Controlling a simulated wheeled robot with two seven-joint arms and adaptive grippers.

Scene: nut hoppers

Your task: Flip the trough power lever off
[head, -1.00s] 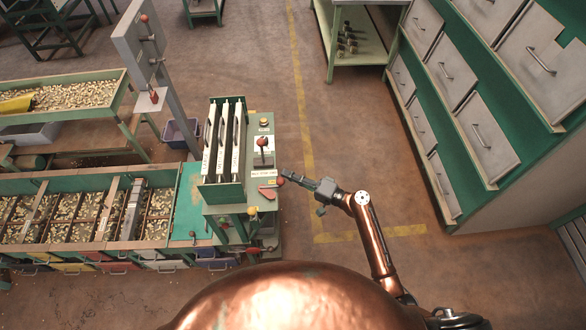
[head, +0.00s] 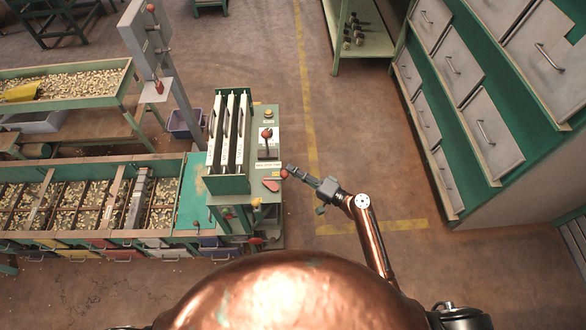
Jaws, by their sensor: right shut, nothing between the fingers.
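A green control console (head: 263,200) stands at the centre. On its top panel a lever with a red ball knob (head: 267,133) stands over a dark slot. Nearer me, a second red ball knob (head: 284,173) sits at the console's right edge, beside a flat red handle (head: 270,185). The labels are too small to read, so I cannot tell which is the trough power lever. My right gripper (head: 291,171) is shut and empty, its tip right at the edge knob; I cannot tell if they touch. My left gripper is out of view.
A rack of upright white plates (head: 229,135) stands on the console's left. The nut trough (head: 90,163) runs left of it. A grey post (head: 150,40) with red knobs rises behind. Drawer cabinets (head: 470,110) stand at right, with open floor between.

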